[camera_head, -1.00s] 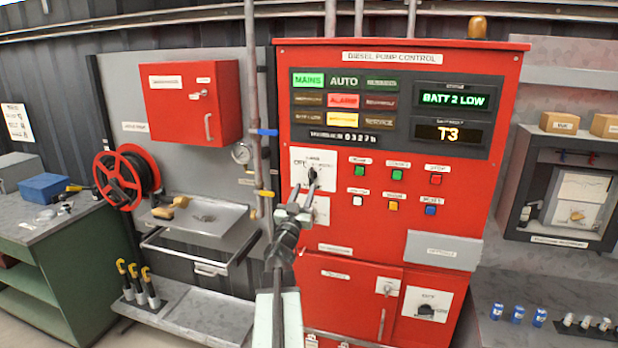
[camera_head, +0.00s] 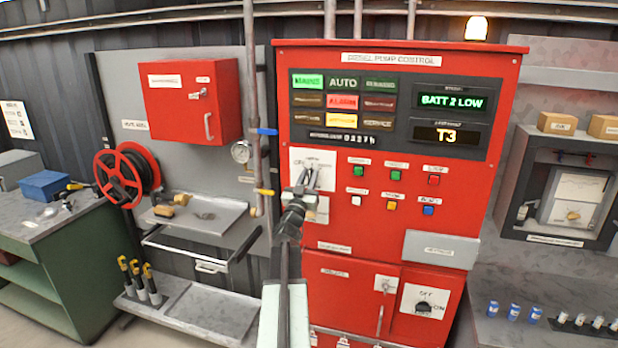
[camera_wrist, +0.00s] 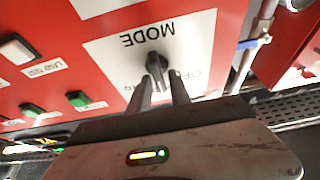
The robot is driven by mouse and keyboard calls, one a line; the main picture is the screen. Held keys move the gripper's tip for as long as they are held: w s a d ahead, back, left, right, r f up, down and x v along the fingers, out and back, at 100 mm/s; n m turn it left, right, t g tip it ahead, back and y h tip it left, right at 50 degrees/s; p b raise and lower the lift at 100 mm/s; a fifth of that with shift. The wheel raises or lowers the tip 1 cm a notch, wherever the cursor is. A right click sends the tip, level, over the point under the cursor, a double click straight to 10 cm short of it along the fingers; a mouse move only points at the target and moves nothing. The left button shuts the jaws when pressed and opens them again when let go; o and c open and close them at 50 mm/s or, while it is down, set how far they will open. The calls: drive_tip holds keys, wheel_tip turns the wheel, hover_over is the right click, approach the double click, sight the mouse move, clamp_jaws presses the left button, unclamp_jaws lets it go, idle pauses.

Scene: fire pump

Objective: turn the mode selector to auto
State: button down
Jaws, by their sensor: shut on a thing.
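The mode selector is a dark knob (camera_wrist: 158,66) on a white plate marked MODE, upside down in the wrist view. My gripper (camera_wrist: 162,84) is shut on the knob, one finger on each side. Labels beside the knob are partly hidden by the fingers, so I cannot tell its exact setting. In the head view my gripper (camera_head: 306,182) covers the knob in front of the white mode plate (camera_head: 299,158) on the red diesel pump control cabinet (camera_head: 470,180). The AUTO tile (camera_head: 343,83) is dark, while the MAINS tile (camera_head: 308,81) glows green.
Coloured push buttons (camera_head: 394,174) sit just right of the plate. A grey box (camera_head: 440,249) juts out lower on the cabinet. Pipes with a blue valve handle (camera_head: 263,131) and a yellow one (camera_head: 263,191) run close on the left.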

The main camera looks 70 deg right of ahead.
drive_tip(key=shift+m, duration=0.3)
drive_tip(key=m+g, duration=0.1)
drive_tip(key=m, duration=0.2)
drive_tip(key=m+g, duration=0.2)
drive_tip(key=m, duration=0.1)
drive_tip(key=shift+s+a+r+y+p, duration=0.1)
drive_tip(key=shift+s+a+y+p, duration=0.05)
drive_tip(key=shift+y+p, duration=0.25)
drive_tip(key=shift+s+m+g+y+p, duration=0.1)
drive_tip(key=shift+m+g+y+p, duration=0.55)
drive_tip(key=shift+m, duration=1.1)
drive_tip(key=shift+s+m+g+y+p, duration=0.1)
drive_tip(key=shift+m+g+p, duration=0.25)
drive_tip(key=shift+m+g, duration=1)
drive_tip(key=shift+f+m+t, duration=0.2)
drive_tip(key=shift+m+t, duration=0.2)
drive_tip(key=shift+m, duration=0.1)
drive_tip(key=c, duration=1.5)
unclamp_jaws()
drive_tip(key=shift+w, duration=0.15)
drive_tip(key=shift+o, duration=0.2)
